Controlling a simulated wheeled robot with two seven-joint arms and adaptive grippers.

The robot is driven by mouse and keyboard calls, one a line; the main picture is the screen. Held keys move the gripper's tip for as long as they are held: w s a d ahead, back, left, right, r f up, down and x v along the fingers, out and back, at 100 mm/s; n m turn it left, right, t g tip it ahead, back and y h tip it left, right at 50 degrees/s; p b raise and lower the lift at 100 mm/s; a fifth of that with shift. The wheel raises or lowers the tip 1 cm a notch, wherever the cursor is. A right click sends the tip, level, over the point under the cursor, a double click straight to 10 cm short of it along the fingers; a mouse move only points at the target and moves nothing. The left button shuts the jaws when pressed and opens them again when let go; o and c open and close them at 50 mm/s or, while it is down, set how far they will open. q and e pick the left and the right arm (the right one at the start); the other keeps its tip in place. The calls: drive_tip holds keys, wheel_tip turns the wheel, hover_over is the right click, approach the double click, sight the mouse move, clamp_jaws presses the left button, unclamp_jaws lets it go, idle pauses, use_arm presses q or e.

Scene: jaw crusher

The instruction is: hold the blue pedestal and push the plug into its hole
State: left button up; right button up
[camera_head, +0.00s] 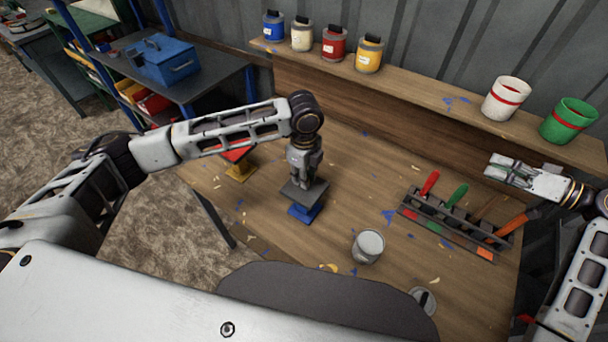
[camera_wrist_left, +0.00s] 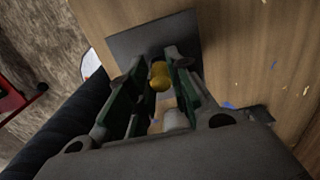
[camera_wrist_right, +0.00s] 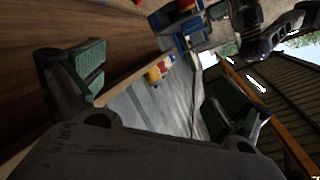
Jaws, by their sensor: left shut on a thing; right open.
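The blue pedestal (camera_head: 302,212) stands on the workbench, with a dark grey square plate (camera_head: 297,192) on top. My left gripper (camera_head: 308,182) points down just above this plate. In the left wrist view the left gripper (camera_wrist_left: 158,85) is shut on a small yellow rounded piece (camera_wrist_left: 159,78), perhaps the plug, over the grey plate (camera_wrist_left: 125,45). The fingers hide its lower part and any hole; I cannot tell whether it touches the plate. My right gripper (camera_head: 512,170) is open and empty at the right, away from the pedestal; its fingers are apart in the right wrist view (camera_wrist_right: 150,90).
A red-topped yellow pedestal (camera_head: 240,168) stands behind my left forearm. A grey can (camera_head: 368,246) and a lid (camera_head: 423,301) are nearer. A tool rack (camera_head: 450,226) lies at the right. Paint cans line the back shelf (camera_head: 430,98).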

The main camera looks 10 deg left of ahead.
drive_tip(key=w+a+n+g+y, duration=0.1)
drive_tip(key=w+a+y, duration=0.15)
drive_tip(key=a, duration=0.55)
drive_tip(key=w+a+n+y, duration=0.1)
drive_tip(key=w+a+y, duration=0.15)
drive_tip(key=a, duration=0.65)
drive_tip(key=s+a+f+n+g+h, duration=0.1)
drive_tip(key=s+a+f+n+g, duration=0.1)
drive_tip(key=a+f+n, duration=0.2)
drive_tip(key=s+a+f+n+g+h, duration=0.2)
drive_tip(key=s+a+f+n, duration=0.1)
drive_tip(key=a+f, duration=0.5)
drive_tip(key=s+a+f+n+g+h, duration=0.2)
drive_tip(key=s+a+f+n+g, duration=0.1)
drive_tip(key=a+f+n, duration=0.2)
drive_tip(key=shift+s+a+f, duration=0.1)
drive_tip(key=shift+a+f, duration=0.25)
drive_tip(key=shift+f, duration=0.25)
drive_tip(key=shift+s+a+f, duration=0.1)
drive_tip(key=shift+a+f, duration=0.2)
drive_tip(key=shift+f, duration=0.35)
drive_tip(key=shift+a+f, duration=0.35)
drive_tip(key=shift+f, duration=0.25)
drive_tip(key=shift+s+a+f+n+h, duration=0.2)
drive_tip(key=shift+s+f+n+h, duration=0.1)
drive_tip(key=shift+f+n, duration=0.2)
drive_tip(key=shift+a, duration=0.1)
drive_tip(key=shift+x, duration=4.9)
